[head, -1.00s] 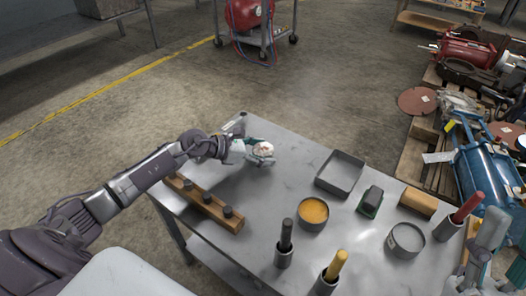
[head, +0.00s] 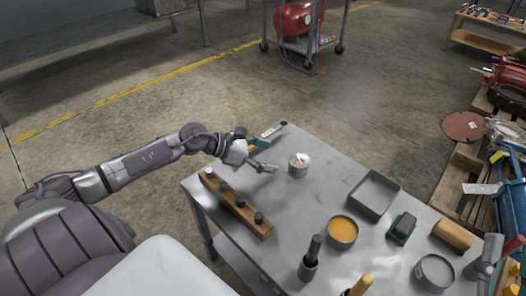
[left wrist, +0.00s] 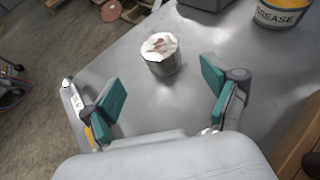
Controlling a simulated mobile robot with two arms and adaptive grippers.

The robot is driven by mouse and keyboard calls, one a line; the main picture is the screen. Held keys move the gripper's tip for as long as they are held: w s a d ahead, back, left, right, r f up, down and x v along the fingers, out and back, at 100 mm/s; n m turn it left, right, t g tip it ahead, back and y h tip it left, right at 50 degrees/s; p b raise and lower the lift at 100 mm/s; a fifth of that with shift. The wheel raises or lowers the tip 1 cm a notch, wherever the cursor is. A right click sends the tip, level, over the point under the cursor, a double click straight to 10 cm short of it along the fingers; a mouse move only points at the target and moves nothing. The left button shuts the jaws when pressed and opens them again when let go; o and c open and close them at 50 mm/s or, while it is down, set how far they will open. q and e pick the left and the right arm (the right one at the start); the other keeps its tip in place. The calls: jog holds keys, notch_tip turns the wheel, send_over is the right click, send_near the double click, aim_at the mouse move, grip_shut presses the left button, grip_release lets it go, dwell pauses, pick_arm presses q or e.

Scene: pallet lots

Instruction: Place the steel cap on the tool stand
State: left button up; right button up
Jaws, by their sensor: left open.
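A short steel cylinder with a white, brown-stained top, which looks like the steel cap (head: 299,165), stands upright on the grey metal table. It also shows in the left wrist view (left wrist: 160,54). My left gripper (head: 268,153) is open and empty to the left of the cap, apart from it. In the left wrist view its green-padded fingers (left wrist: 163,95) are wide apart, with the cap beyond them. A wooden block with dark pegs (head: 236,205), possibly the tool stand, lies at the table's left edge. A grey part, likely my right gripper (head: 490,250), shows at the right edge, its jaws unclear.
A grey tray (head: 374,194), a tin with orange contents (head: 342,232), a green-based dark block (head: 402,227), a wooden cylinder (head: 453,235), a round grey tin (head: 434,272) and a dark-handled holder (head: 310,260) crowd the table's front and right. Bare table surrounds the cap.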

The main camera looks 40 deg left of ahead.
pick_arm(q)
jog(key=shift+v, duration=0.85)
jog(key=d+n+h, duration=0.1)
jog(key=d, duration=0.1)
jog(key=s+d+n, duration=0.1)
jog(key=d, duration=0.2)
jog(key=s+d+n+t+h, duration=0.1)
jog(key=d+n, duration=0.1)
jog(key=d, duration=0.1)
jog(key=shift+r+h, duration=0.3)
jog(key=shift+r, duration=0.05)
jog(key=s+d+r+m+t+y, duration=0.2)
jog(key=d+r+m+t, duration=0.4)
jog(key=m, duration=1.1)
jog(key=s+d+r+m+t+y, duration=0.3)
jog(key=s+d+r+m+t, duration=0.2)
jog(key=m, duration=1.2)
jog(key=d+r+t, duration=0.1)
jog(key=d+r, duration=0.2)
jog(key=r, duration=0.2)
jog(key=shift+s+r, duration=0.2)
jog(key=shift+r, duration=0.15)
pick_arm(e)
jog(key=shift+w+f+g, duration=0.4)
jog(key=shift+f+g, duration=0.1)
jog(key=shift+f, duration=0.15)
